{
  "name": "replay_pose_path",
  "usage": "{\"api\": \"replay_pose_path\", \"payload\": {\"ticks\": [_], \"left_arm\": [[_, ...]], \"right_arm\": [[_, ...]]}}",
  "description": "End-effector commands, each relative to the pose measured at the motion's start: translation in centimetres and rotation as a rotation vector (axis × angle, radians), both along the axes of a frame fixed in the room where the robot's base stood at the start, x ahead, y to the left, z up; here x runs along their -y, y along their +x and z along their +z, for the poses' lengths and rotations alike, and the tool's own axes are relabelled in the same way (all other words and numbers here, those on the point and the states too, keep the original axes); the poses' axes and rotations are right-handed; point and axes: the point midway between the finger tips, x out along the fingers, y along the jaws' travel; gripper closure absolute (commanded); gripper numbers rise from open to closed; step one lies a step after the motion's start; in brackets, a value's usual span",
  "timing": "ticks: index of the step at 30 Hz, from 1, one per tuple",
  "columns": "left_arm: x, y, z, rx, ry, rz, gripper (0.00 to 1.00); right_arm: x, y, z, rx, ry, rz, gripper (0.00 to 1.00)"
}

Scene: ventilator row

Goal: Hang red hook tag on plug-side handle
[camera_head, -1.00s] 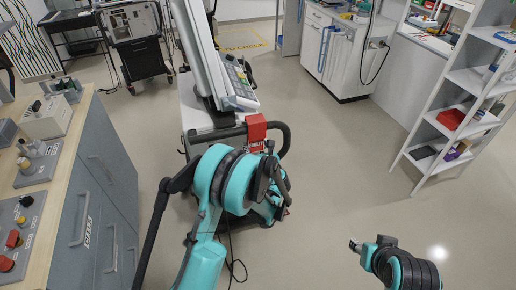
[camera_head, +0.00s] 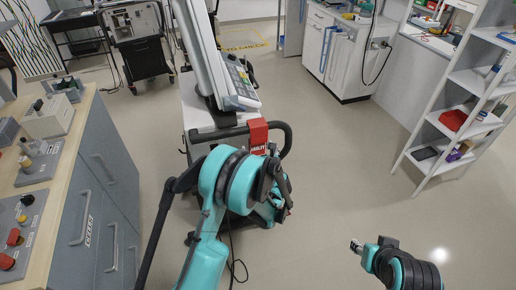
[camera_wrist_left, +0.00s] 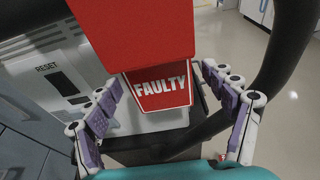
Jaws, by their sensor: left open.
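The red tag (camera_head: 258,134) is at the front handle (camera_head: 286,138) of the ventilator cart, its upper part over the dark handle bar. In the left wrist view, the tag's red upper part (camera_wrist_left: 137,32) fills the top centre, and a red FAULTY plate (camera_wrist_left: 158,86) hangs below it. My left gripper (camera_wrist_left: 161,88) is open, one finger on each side of the plate with visible gaps. In the head view its wrist hides the fingers. My right gripper (camera_head: 357,246) is low at the right, away from the cart; its jaws are too small to read.
The ventilator's screen and keypad (camera_head: 240,84) stand above the handle. A grey-drawer bench (camera_head: 92,205) is at the left, a white shelf (camera_head: 448,130) at the right. Open floor (camera_head: 335,165) lies between cart and shelf. A dark cable runs on the floor below the cart.

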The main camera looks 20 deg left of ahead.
Motion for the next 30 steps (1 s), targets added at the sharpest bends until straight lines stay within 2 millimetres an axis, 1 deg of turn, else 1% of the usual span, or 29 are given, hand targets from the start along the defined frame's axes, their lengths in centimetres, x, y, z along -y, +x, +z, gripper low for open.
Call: {"api": "replay_pose_path", "payload": {"ticks": [2,5,12,15,18,23,28,30], "left_arm": [[0.3,-0.4,0.1,0.000,0.000,-0.001,0.17],[1.1,-1.5,0.5,0.000,0.000,-0.003,0.17],[3.8,-5.8,1.8,0.000,0.000,-0.004,0.17],[4.7,-7.5,2.3,-0.001,0.001,-0.003,0.17],[5.5,-8.7,2.6,0.000,0.000,-0.003,0.17],[6.1,-9.7,2.9,0.000,0.000,-0.002,0.17],[6.1,-9.9,3.0,0.001,-0.004,0.001,0.17],[5.8,-10.0,3.2,0.005,-0.031,0.011,0.17]], "right_arm": [[0.0,0.0,0.0,0.000,0.000,0.000,0.60],[0.0,0.0,0.0,0.000,0.000,0.000,0.60],[0.0,0.0,0.0,0.000,0.000,0.000,0.60],[0.0,0.0,0.0,0.000,0.000,0.000,0.60],[0.0,0.0,0.0,0.000,0.000,0.000,0.60],[0.0,0.0,0.0,0.000,0.000,0.000,0.60],[0.0,0.0,0.0,0.000,0.000,0.000,0.60],[0.0,0.0,0.0,0.000,0.000,0.000,0.60]]}}
